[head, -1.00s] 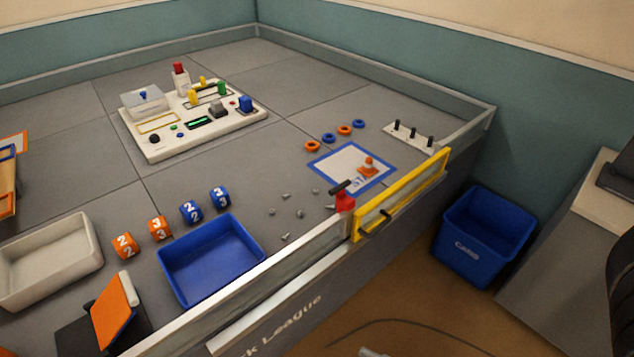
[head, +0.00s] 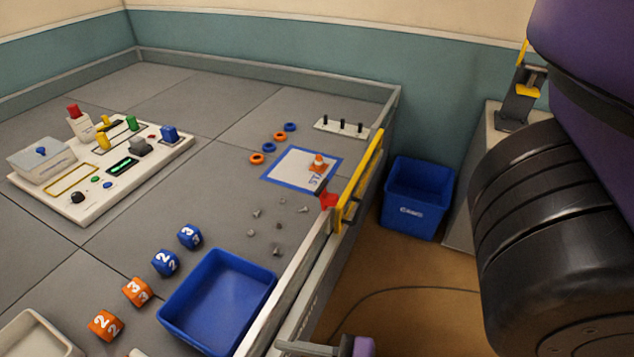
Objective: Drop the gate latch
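The gate (head: 346,207) is a yellow-framed panel in the arena's near-right wall, seen at a steep angle and roughly in line with that wall. The latch (head: 328,200) is a small red block at the gate's near end; a dark handle shows at its top, partly blending with the mat behind. Whether the latch is engaged is too small to tell. Part of my gripper (head: 322,347), grey with a purple piece, shows at the bottom edge, well short of the latch and near the outer side of the wall.
My purple and black arm fills the right side. A blue bin (head: 416,210) stands on the floor beyond the gate, beside a grey cabinet (head: 463,200). Inside the arena are a blue tray (head: 222,300), loose screws, numbered cubes and a control panel (head: 72,205).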

